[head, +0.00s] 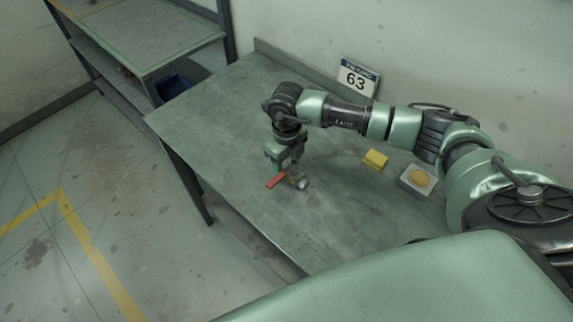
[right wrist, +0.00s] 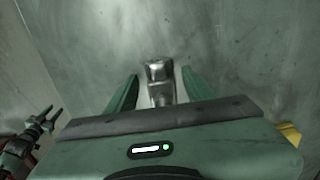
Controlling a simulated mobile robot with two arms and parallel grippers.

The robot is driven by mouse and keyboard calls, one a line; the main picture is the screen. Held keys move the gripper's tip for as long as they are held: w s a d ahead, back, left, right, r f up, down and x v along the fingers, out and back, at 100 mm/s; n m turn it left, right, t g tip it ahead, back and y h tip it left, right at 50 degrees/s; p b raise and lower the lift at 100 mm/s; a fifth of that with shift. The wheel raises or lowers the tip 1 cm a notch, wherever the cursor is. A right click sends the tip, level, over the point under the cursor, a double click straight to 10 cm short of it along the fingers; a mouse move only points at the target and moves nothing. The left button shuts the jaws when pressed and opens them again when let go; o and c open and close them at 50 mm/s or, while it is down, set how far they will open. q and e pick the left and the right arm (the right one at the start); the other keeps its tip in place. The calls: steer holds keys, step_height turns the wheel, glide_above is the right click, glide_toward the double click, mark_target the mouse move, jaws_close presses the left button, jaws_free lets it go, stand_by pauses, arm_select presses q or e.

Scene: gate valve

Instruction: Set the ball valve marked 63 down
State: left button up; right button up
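The ball valve (head: 298,182) has a grey metal body and a red handle (head: 275,181). It is low over or on the grey table, below my right gripper (head: 284,166); I cannot tell whether it touches the tabletop. In the right wrist view the metal end of the valve (right wrist: 160,82) shows between the two green fingers of my right gripper (right wrist: 160,88), with a gap on each side, so the gripper looks open. What seems to be my left gripper (right wrist: 50,116) is small at the left edge there; the head view does not show it.
A sign reading 63 (head: 358,77) stands at the table's back edge (head: 290,68). A yellow block (head: 375,160) and a pale box with a round orange-yellow top (head: 416,179) are to the right. A shelf with a blue bin (head: 175,86) stands left. The table's left part is clear.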

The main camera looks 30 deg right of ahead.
steer(key=shift+r, duration=0.25)
step_height(320, 180, up, 12)
steer(key=b, duration=0.3)
